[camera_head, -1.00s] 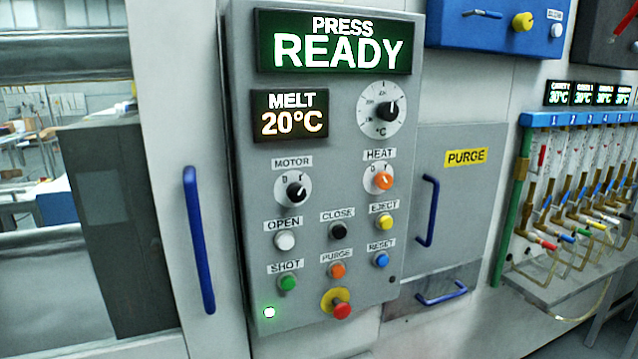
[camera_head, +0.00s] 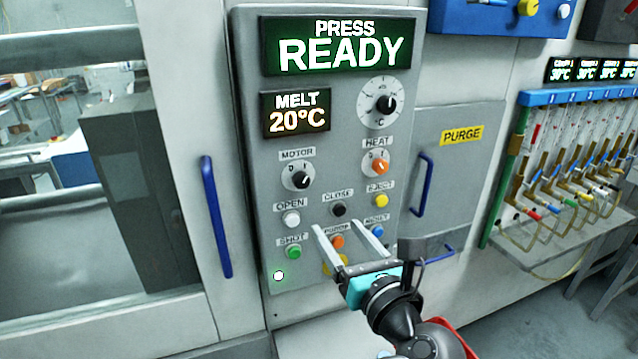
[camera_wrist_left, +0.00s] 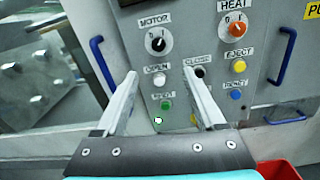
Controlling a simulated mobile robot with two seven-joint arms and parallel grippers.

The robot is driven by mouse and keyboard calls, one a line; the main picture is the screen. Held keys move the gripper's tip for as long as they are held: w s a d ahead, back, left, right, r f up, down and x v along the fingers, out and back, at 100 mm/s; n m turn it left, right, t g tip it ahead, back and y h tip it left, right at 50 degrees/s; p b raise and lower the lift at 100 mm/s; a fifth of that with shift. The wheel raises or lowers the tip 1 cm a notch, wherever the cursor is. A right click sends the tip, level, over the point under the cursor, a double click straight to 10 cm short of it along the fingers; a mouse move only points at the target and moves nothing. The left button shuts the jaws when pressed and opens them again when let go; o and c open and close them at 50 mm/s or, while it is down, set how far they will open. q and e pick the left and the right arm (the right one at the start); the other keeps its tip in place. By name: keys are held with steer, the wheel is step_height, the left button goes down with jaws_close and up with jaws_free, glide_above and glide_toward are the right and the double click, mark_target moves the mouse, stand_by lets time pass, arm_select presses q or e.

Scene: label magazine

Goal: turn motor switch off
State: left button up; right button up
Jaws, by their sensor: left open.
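The motor switch (camera_head: 299,179) is a black rotary knob with a light pointer on a pale round dial, under the label MOTOR. Its pointer is turned to the upper right, on the "I" side. It also shows in the left wrist view (camera_wrist_left: 158,43), above and beyond the fingers. My left gripper (camera_head: 348,229) is open and empty in front of the lower part of the panel, below and to the right of the switch. Its fingers partly cover the purge button and the emergency stop. My right gripper is not in view.
The control panel (camera_head: 246,150) also carries the orange heat knob (camera_head: 375,163), a temperature dial (camera_head: 385,104) and several push buttons close together. A blue door handle (camera_head: 216,217) stands out left of the panel, another (camera_head: 421,185) right of it.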

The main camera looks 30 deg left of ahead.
mark_target(303, 183)
arm_select(q)
steer(key=x, duration=1.5)
steer(key=shift+a+r, duration=0.1)
steer(key=shift+a, duration=0.1)
steer(key=shift+c, duration=0.3)
jaws_close()
